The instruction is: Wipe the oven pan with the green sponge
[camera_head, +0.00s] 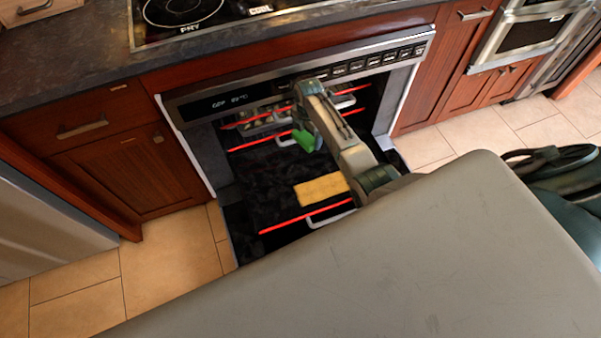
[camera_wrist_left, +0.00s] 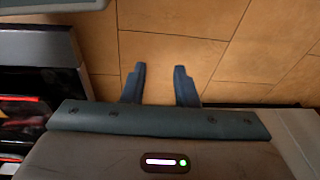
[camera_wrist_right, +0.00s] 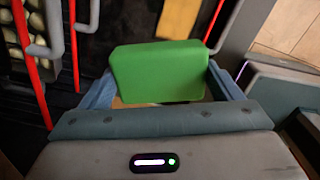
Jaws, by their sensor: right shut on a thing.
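The green sponge (camera_head: 303,139) is in my right gripper (camera_head: 308,130), which reaches into the open oven (camera_head: 255,165). In the right wrist view the sponge (camera_wrist_right: 158,72) is a flat green block between the two fingers of my right gripper (camera_wrist_right: 160,92), which is shut on it. Below the sponge is a dark, mottled surface. I cannot tell the oven pan's outline apart from it, nor whether the sponge touches it. My left gripper (camera_wrist_left: 160,85) is open and empty above the tiled floor. It does not show in the head view.
A flat tan rectangular piece (camera_head: 322,189) lies near the oven's front. Red-edged racks with pale handles (camera_head: 342,218) cross the oven. Wooden cabinets (camera_head: 130,170) stand on both sides, and a dark counter with a cooktop (camera_head: 190,12) is above. The tiled floor (camera_head: 170,265) at left is clear.

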